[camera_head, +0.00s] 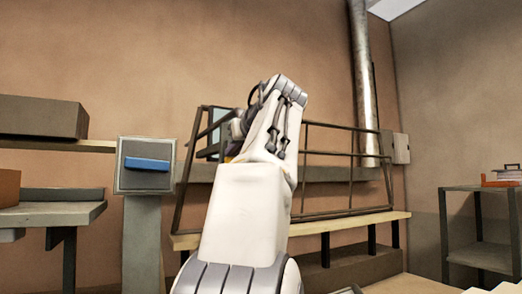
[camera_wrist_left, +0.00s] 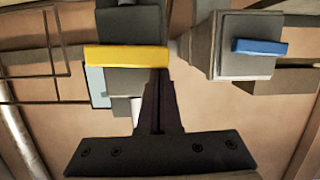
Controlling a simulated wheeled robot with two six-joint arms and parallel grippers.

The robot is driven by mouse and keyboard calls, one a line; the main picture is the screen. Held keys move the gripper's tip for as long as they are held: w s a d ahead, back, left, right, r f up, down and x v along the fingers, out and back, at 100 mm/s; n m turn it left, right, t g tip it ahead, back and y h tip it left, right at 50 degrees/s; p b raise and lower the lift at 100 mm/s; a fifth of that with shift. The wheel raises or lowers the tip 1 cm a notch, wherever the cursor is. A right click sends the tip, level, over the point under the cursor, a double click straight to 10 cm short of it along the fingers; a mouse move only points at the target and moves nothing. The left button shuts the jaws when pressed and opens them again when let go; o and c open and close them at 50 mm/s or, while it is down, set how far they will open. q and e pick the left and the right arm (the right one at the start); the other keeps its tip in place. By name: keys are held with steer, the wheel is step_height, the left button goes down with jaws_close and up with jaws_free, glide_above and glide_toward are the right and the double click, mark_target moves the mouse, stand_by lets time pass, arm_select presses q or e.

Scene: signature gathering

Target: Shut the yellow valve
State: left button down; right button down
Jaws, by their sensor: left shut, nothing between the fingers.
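The yellow valve's handle (camera_wrist_left: 126,58) is a flat bar that lies level across a dark grey body in the left wrist view. In the head view only a small yellow patch (camera_head: 229,159) shows beside my left arm, which hides most of the valve. My left gripper (camera_wrist_left: 159,74) is shut and empty. Its dark fingertips are at the right end of the yellow bar in the left wrist view; I cannot tell whether they touch it. My right gripper is not in view.
A blue handle (camera_head: 147,164) sits on a grey box on a post left of my arm; it also shows in the left wrist view (camera_wrist_left: 259,47). A dark metal railing (camera_head: 340,153) stands behind my arm. A grey table (camera_head: 50,213) is at left, a shelf (camera_head: 480,189) at right.

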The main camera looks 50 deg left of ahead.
arm_select(q)
steer(key=s+d+r+p, duration=0.2)
steer(key=d+r, duration=0.4)
steer(key=d, duration=0.3)
steer(key=shift+d+r+p, duration=0.2)
steer(key=shift+d+p, duration=0.05)
steer(key=shift+p, duration=0.4)
steer(key=shift+w, duration=0.1)
